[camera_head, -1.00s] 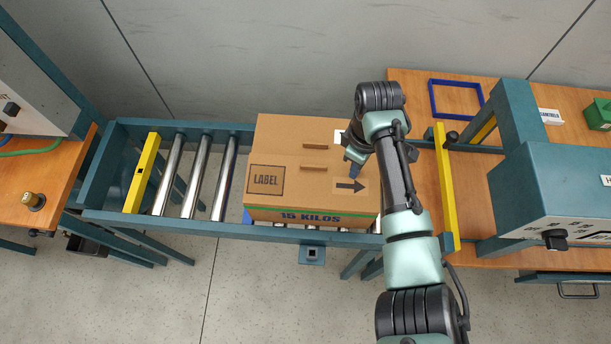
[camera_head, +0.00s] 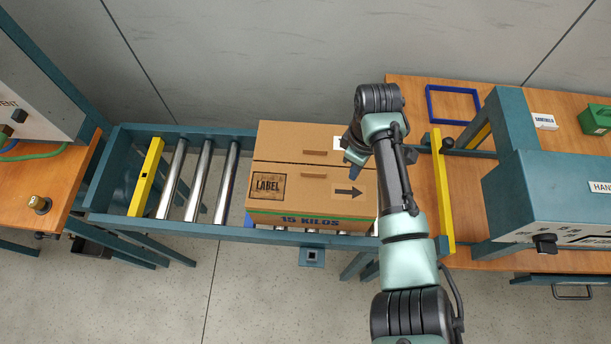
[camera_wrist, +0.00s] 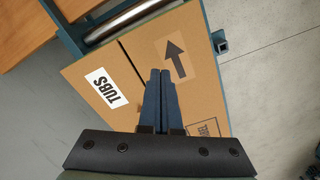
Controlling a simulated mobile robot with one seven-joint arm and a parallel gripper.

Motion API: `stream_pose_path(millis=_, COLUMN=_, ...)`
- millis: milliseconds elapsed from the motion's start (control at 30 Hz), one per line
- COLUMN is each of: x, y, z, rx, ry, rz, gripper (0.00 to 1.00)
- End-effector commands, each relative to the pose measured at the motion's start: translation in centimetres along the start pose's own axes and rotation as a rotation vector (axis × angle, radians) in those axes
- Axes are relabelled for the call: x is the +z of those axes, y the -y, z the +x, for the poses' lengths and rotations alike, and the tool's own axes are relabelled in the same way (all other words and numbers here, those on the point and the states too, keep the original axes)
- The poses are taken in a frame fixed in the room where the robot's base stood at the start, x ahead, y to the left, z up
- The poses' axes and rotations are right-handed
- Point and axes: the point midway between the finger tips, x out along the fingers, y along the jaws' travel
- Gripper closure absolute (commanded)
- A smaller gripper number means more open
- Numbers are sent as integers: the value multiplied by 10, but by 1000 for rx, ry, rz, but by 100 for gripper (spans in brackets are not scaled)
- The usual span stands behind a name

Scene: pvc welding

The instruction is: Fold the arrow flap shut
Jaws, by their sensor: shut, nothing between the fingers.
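A brown cardboard box (camera_head: 310,208) marked 15 KILOS sits on the roller conveyor. Its arrow flap (camera_head: 310,186) is the near top flap, with a printed black arrow and a LABEL square. It appears to lie flat or nearly so, with a narrow dark seam between it and the far flap (camera_head: 285,139). My gripper (camera_head: 350,176) is over the right part of the box, by the arrow. In the wrist view my gripper (camera_wrist: 160,70) is shut and empty, its tips over the arrow flap beside the arrow (camera_wrist: 176,58). Whether they touch the cardboard I cannot tell.
The conveyor (camera_head: 185,228) has bare rollers left of the box. A yellow bar (camera_head: 444,195) stands close on the right, before a teal machine (camera_head: 550,205) on a wooden table. A blue frame (camera_head: 453,103) lies behind. My arm hides the box's right edge.

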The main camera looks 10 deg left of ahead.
Motion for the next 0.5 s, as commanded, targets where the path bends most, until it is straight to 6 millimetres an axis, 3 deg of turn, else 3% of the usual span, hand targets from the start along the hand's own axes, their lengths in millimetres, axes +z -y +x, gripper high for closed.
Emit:
stream_pose_path(millis=33, x=0, y=0, z=-11, rx=0, ry=0, rz=-1, gripper=100)
stream_pose_path(millis=500, x=0, y=0, z=-58, rx=-1, ry=0, rz=0, gripper=100)
